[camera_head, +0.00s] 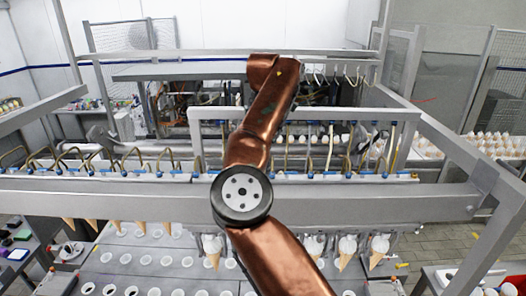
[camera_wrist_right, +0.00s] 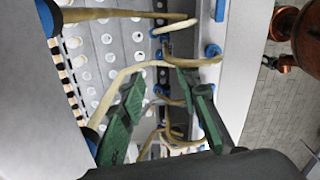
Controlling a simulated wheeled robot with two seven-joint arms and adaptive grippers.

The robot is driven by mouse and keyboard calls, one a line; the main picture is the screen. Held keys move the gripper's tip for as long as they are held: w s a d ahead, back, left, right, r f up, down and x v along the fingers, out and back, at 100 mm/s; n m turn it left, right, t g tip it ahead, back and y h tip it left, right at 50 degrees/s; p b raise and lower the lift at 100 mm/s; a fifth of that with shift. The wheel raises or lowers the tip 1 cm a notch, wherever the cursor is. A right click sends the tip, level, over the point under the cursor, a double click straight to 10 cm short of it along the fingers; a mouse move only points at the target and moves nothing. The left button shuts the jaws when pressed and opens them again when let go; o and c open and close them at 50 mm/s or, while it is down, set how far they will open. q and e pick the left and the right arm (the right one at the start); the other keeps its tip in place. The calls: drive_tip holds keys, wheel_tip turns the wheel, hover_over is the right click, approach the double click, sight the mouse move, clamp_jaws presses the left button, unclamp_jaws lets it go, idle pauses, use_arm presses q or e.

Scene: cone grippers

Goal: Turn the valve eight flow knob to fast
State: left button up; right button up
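Small blue knobs or fittings sit in a row along the metal beam of the filling machine, with tan hoses beside them. In the head view one blue fitting (camera_head: 278,171) shows just right of my copper arm; I cannot tell which one belongs to valve eight. In the right wrist view a blue knob (camera_wrist_right: 212,51) is on the pale beam, up and right of my right gripper (camera_wrist_right: 160,78). The gripper's two green fingers are spread apart. A tan hose (camera_wrist_right: 130,70) runs close to the fingertips; I cannot tell whether it touches. My left gripper is not seen.
The metal beam (camera_head: 120,192) crosses the whole head view. Ice cream cones (camera_head: 380,250) hang below it, above a conveyor of round holders (camera_head: 150,262). A raised metal frame (camera_head: 340,114) stands behind the beam. Several hoses crowd the space around the right fingers.

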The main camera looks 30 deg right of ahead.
drive_tip(key=shift+r, duration=0.9)
drive_tip(key=f+m, duration=0.1)
drive_tip(key=f, duration=0.1)
drive_tip(key=f+m, duration=0.2)
drive_tip(key=shift+w+d+f+m+p, duration=0.1)
drive_tip(key=shift+w+f+m+p, duration=0.1)
drive_tip(key=shift+m+p, duration=0.15)
drive_tip(key=shift+f, duration=0.35)
wheel_tip(320, 180, down, 7)
drive_tip(key=shift+s+r+p, duration=0.1)
drive_tip(key=shift+p, duration=0.7)
drive_tip(key=shift+c, duration=0.7)
clamp_jaws()
